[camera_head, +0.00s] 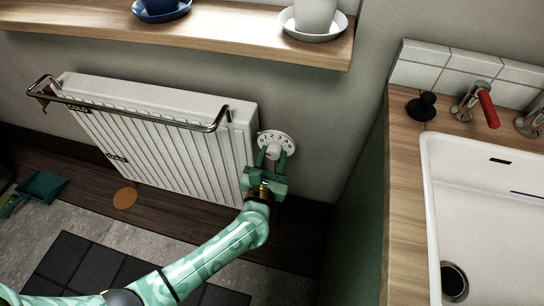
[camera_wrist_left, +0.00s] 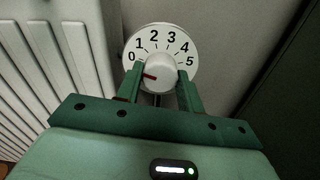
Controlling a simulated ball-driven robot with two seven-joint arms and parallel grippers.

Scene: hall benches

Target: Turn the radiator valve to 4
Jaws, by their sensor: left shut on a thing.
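The radiator valve (camera_head: 275,142) is a white round dial at the right end of the white radiator (camera_head: 160,130). In the left wrist view the dial (camera_wrist_left: 152,33) carries black numbers from 0 to 5. Its white knob (camera_wrist_left: 160,70) has a red mark on its left side, nearest the 0. My left gripper (camera_head: 273,158) reaches up to the valve from below. In the left wrist view its two green fingers (camera_wrist_left: 160,88) are shut on the knob, one on each side. My right gripper is out of view.
A metal rail (camera_head: 140,115) runs along the radiator's front. A wooden shelf (camera_head: 220,45) with cups overhangs above. To the right stands a wooden counter (camera_head: 405,190) with a white sink (camera_head: 432,200). A dark green object (camera_head: 42,186) lies on the floor at left.

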